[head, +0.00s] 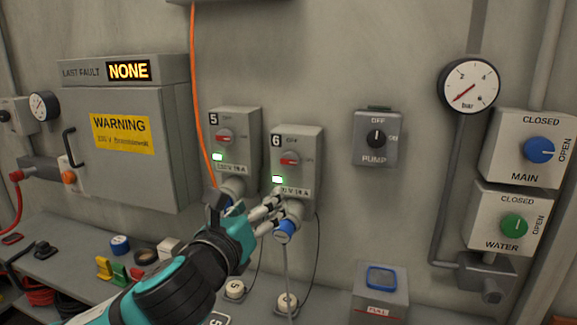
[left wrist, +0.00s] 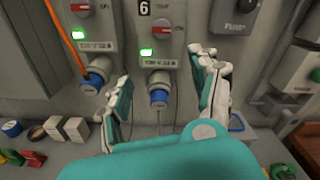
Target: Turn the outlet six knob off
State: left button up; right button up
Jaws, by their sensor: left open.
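The outlet six box (head: 313,140) is a grey wall unit marked 6. Its round knob (head: 290,158) has a red bar lying roughly level, with OFF above and ON to the right. The green lamp (head: 277,180) below it is lit. A blue plug (head: 286,230) sits in the socket underneath. My left gripper (head: 272,213) is open and empty, in front of the lower part of outlet six, below the knob. In the left wrist view its fingers (left wrist: 163,85) stand apart, with the plug (left wrist: 159,98) showing between them and the knob (left wrist: 161,29) above. My right gripper is not seen.
Outlet five (head: 236,125) stands close on the left, also with a green lamp and a blue plug. The pump switch (head: 375,138) is on the right, with bare wall between. An orange cable (head: 194,80) hangs left of outlet five. A cluttered shelf lies below.

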pick_arm(q)
jog(key=r+m, duration=0.1)
jog(key=p, duration=0.4)
send_near(289, 163)
jog(key=shift+m, duration=0.3)
jog(key=x, duration=0.8)
jog(key=shift+w+d, duration=0.2)
jog(key=shift+w, duration=0.5)
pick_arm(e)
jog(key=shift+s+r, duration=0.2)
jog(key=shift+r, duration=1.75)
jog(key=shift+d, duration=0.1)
pick_arm(q)
jog(key=shift+c, duration=1.2)
jog(key=c, duration=0.9)
jog(key=shift+c, duration=0.2)
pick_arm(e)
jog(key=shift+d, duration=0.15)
